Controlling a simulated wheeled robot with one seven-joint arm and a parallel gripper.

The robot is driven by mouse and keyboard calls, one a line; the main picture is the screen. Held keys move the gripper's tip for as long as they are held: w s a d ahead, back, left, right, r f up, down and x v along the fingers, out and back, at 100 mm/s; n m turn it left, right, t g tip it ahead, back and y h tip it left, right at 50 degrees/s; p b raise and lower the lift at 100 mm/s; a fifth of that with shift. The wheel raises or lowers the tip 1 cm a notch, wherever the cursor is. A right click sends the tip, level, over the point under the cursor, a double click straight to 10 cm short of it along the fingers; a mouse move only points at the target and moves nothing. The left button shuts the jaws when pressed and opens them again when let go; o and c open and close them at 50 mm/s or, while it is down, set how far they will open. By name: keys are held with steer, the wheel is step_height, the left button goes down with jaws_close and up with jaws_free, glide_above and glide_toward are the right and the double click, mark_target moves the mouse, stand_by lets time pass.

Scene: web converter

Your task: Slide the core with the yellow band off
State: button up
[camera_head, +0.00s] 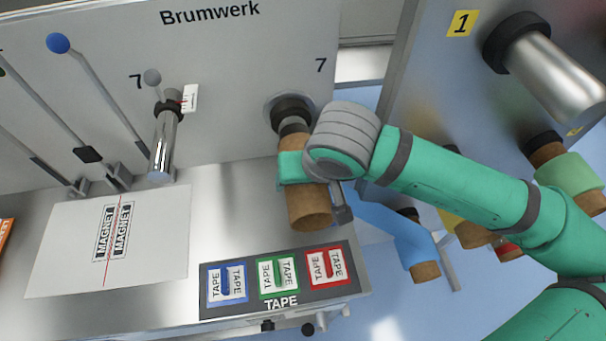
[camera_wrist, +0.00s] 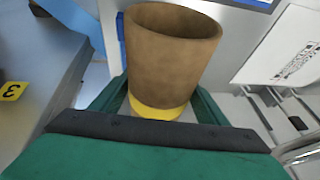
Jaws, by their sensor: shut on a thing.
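The core with the yellow band is a brown tube (camera_head: 310,210) at the wall spindle (camera_head: 293,125) under the right-hand number 7. My gripper (camera_head: 297,167) is shut around the middle of the core, with brown tube showing on both sides of the green fingers. In the wrist view the core (camera_wrist: 172,55) stands between my fingers (camera_wrist: 160,95), and its yellow band (camera_wrist: 158,110) shows low between them. The band is hidden in the head view.
A bare shaft (camera_head: 165,140) stands left of the core. A tape holder (camera_head: 355,285) lies below on the bench, with a white sheet (camera_head: 60,250) to its left. At right are a bare spindle (camera_head: 555,75) marked 1 and several banded cores, including a blue one (camera_head: 400,235).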

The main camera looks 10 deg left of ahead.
steer(key=shift+s+d, duration=0.3)
steer(key=shift+s, duration=0.4)
steer(key=shift+s+d, duration=0.3)
steer(key=shift+s, duration=0.4)
steer(key=shift+w+a, duration=0.1)
